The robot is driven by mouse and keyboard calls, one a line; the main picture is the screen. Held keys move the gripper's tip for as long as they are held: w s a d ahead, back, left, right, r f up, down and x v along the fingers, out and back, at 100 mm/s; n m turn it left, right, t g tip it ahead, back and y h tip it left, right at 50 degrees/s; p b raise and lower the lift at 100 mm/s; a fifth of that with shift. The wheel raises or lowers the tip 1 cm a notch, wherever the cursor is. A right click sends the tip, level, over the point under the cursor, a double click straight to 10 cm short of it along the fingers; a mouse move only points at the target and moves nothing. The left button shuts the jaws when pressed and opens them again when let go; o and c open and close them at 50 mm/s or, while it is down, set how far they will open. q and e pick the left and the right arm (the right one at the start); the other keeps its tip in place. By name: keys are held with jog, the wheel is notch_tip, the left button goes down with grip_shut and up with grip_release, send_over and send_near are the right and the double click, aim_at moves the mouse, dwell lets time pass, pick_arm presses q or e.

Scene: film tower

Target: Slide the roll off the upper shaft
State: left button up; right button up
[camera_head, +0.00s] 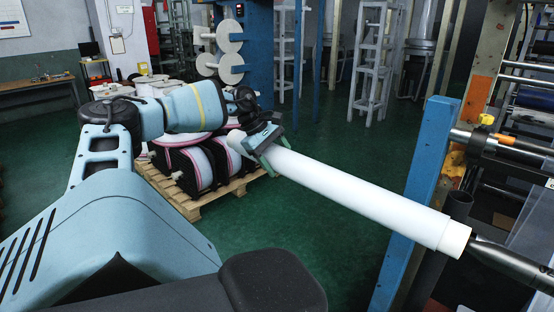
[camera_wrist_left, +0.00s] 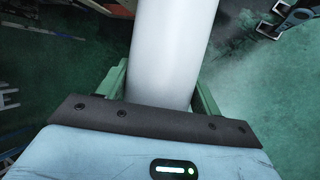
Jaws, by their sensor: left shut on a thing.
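The long white roll (camera_head: 360,195) slants across the head view from centre left down to the right. Its right end, with a pale core (camera_head: 455,239), meets the dark grey shaft (camera_head: 508,263); how much shaft is inside is hidden. My left gripper (camera_head: 264,139) is shut on the roll near its left end, its green fingers on either side. In the left wrist view the white roll (camera_wrist_left: 172,50) runs away between the two green fingers (camera_wrist_left: 160,92).
A blue upright post (camera_head: 424,165) stands behind the roll near the shaft. A pallet (camera_head: 193,207) with black-and-white rolls stands on the green floor behind my left arm. Machine frames and bars (camera_head: 520,145) fill the right side. The floor below the roll looks clear.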

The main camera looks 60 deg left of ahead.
aim_at(268, 152)
pick_arm(q)
jog(key=shift+w+d+r, duration=0.15)
jog(key=shift+d+r, duration=0.05)
jog(key=shift+r, duration=0.05)
pick_arm(e)
jog(key=shift+w+d, duration=0.1)
jog(key=shift+d, duration=0.05)
pick_arm(q)
jog(key=shift+s+a, duration=0.2)
jog(key=shift+a, duration=0.35)
jog(key=shift+s+a, duration=0.15)
jog(key=shift+a, duration=0.4)
jog(key=shift+s+a, duration=0.2)
jog(key=shift+a, duration=0.3)
jog(key=shift+s+a, duration=0.15)
jog(key=shift+a, duration=0.3)
pick_arm(e)
jog(key=shift+s+f, duration=0.2)
jog(key=shift+s, duration=0.05)
